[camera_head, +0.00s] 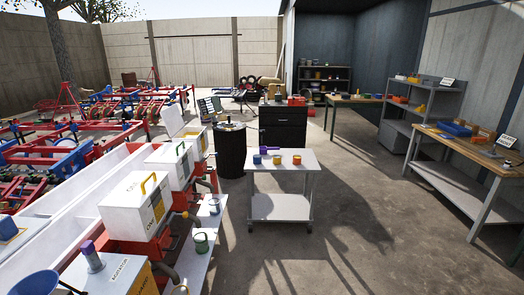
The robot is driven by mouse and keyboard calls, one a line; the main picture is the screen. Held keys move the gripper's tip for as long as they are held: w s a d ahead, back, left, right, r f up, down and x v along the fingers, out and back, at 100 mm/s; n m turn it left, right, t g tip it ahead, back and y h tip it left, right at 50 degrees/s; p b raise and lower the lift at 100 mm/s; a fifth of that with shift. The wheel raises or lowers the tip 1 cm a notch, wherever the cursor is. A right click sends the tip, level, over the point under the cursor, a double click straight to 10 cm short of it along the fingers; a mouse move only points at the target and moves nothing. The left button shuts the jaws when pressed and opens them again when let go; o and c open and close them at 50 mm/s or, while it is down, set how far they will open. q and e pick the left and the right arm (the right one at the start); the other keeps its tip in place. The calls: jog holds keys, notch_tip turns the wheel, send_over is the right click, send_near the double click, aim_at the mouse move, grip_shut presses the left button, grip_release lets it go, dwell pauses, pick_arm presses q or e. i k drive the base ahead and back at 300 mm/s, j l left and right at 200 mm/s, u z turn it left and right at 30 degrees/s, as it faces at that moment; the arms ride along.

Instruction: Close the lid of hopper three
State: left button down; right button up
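A row of white hoppers with yellow panels runs along the left on a red planter frame. A near hopper (135,205) and the one behind it (168,164) have shut lids with handles. At the far end, a hopper (196,143) has a white lid (171,120) standing up, tilted back to the left. Neither of my grippers is in view.
A grey cart (281,160) holding small coloured cups stands right of the row, with a black drum (230,150) behind it. A low shelf (200,240) with cans runs beside the hoppers. A workbench (470,160) stands at right. The concrete floor between is clear.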

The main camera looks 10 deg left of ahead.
aim_at(172, 120)
jog(key=i+u, duration=0.3)
jog(key=i, duration=1.4)
